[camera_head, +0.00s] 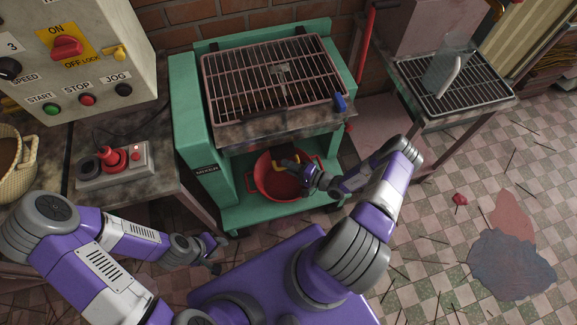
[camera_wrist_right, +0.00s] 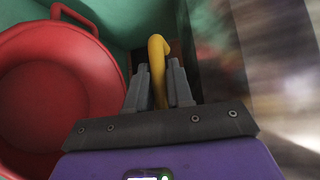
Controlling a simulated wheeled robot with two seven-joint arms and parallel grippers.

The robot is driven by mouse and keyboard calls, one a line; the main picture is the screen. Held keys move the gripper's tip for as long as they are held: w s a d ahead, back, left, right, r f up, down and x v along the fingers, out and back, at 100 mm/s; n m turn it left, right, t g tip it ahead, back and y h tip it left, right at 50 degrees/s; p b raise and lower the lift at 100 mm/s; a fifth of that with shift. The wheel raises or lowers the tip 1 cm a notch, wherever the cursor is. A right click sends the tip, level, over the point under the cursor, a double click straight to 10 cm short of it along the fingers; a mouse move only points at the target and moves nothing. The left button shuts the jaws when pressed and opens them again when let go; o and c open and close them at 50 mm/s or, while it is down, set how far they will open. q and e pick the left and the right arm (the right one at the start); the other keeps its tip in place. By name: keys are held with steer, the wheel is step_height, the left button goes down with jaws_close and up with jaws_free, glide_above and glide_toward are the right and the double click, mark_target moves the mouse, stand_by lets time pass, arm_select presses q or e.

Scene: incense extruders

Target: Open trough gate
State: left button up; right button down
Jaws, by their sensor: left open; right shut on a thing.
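The green mixer (camera_head: 185,95) stands in the middle of the head view, with a grated trough (camera_head: 232,95) on top. A yellow handle (camera_head: 287,162) shows under the trough's front, above the red basin. My right gripper (camera_head: 312,175) reaches in there from the right. In the right wrist view, the right gripper (camera_wrist_right: 160,88) is shut on the yellow handle (camera_wrist_right: 157,60), which stands up between its fingers and bends at the top. The gate itself cannot be made out. My left gripper (camera_head: 218,246) is open and empty, low in front of the mixer's left side.
The red basin (camera_head: 275,187) sits on the mixer's lower shelf, close left of the right gripper. A blue handle (camera_head: 339,103) is at the trough's front right corner. A control box (camera_head: 118,165) stands on the left table. A rack with a clear jug (camera_head: 447,65) is at right.

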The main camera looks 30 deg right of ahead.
steer(key=s+p, duration=0.1)
steer(key=s, duration=0.1)
steer(key=s+a+p, duration=0.1)
steer(key=s+p, duration=0.1)
steer(key=s, duration=0.1)
steer(key=shift+a, duration=0.1)
steer(key=c, duration=1.1)
jaws_free()
steer(key=shift+s, duration=0.1)
steer(key=p+v, duration=0.1)
steer(key=v, duration=0.6)
steer(key=shift+s, duration=0.15)
